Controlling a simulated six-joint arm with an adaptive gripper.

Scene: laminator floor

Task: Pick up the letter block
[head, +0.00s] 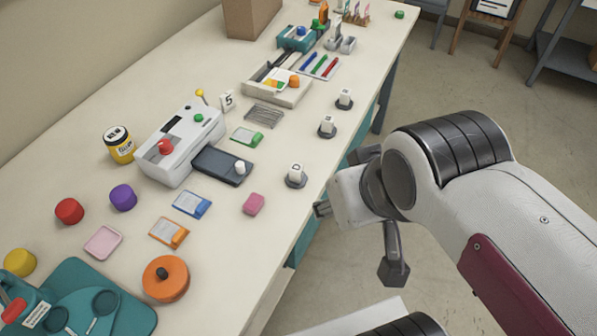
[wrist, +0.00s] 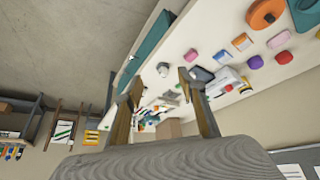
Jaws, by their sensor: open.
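A small white block marked with what looks like a D (head: 296,168) stands upright on a dark round base near the table's right edge. Two similar white lettered blocks stand on dark bases farther back, a middle one (head: 328,121) and a far one (head: 345,96); their letters are hard to read. My gripper (head: 357,240) is open and empty, off the table's right edge, to the right of and apart from the nearest block. In the wrist view my spread fingers (wrist: 160,77) frame a small white block on a dark base (wrist: 163,68), at a distance.
A white block marked 5 (head: 228,100) stands beside the white laminator (head: 180,146). A pink block (head: 253,204) and an orange round container (head: 166,279) lie nearer. The table (head: 235,262) has bare surface around the D block.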

